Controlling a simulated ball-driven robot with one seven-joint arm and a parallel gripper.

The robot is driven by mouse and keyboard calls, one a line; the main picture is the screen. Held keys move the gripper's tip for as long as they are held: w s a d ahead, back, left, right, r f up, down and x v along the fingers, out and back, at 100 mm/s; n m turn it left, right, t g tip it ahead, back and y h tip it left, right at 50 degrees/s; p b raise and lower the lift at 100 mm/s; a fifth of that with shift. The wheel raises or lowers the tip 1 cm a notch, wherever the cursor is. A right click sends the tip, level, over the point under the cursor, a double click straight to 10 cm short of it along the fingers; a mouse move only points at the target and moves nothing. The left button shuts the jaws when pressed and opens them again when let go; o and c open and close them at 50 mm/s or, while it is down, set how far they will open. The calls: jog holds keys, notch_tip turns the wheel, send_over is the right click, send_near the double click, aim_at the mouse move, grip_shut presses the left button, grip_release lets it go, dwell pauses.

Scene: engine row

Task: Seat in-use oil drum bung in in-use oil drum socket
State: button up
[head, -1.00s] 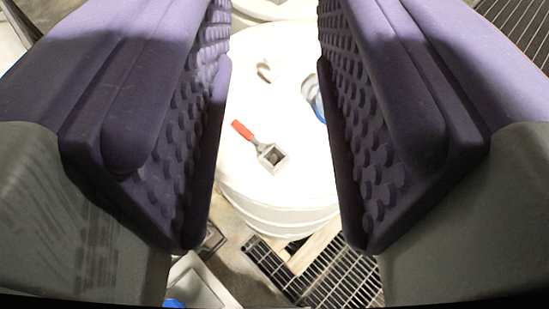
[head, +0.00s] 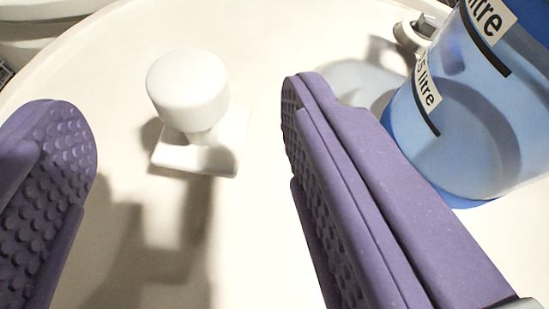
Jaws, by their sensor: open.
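A white round knob on a short stem above a square plate, which looks like the oil drum bung (head: 188,92), stands upright on the white drum top (head: 265,45). I cannot tell whether a socket lies beneath its plate. My gripper (head: 186,112) is open, with one purple studded finger to the left of the knob and the other to its right. Both fingers are apart from it, and nothing is held. No open socket shows clearly.
A translucent blue measuring jug (head: 470,130) with litre labels stands on the drum top at right, close beside my right finger. A small grey fitting (head: 412,38) is behind it. The drum's raised rim (head: 60,65) curves along the back left.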

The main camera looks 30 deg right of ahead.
aim_at(183, 66)
jog(key=x, duration=0.5)
jog(key=b+x, duration=0.1)
jog(key=x, duration=0.1)
jog(key=shift+w+a+f, duration=0.1)
jog(key=shift+w+f, duration=0.1)
jog(key=shift+f, duration=0.3)
jog(key=c, duration=1.1)
jog(key=shift+r, duration=0.2)
jog(key=shift+r, duration=0.25)
jog(key=r, duration=0.2)
jog(key=r+p, duration=0.1)
jog(key=shift+s, duration=0.25)
jog(key=s+d+r, duration=0.1)
jog(key=s+r, duration=0.1)
jog(key=s, duration=0.6)
jog(key=s+d+r, duration=0.2)
jog(key=s, duration=0.5)
jog(key=s+d+r, duration=0.2)
jog(key=s, duration=0.6)
jog(key=shift+s+d+b, duration=0.25)
jog(key=shift+s+b, duration=0.1)
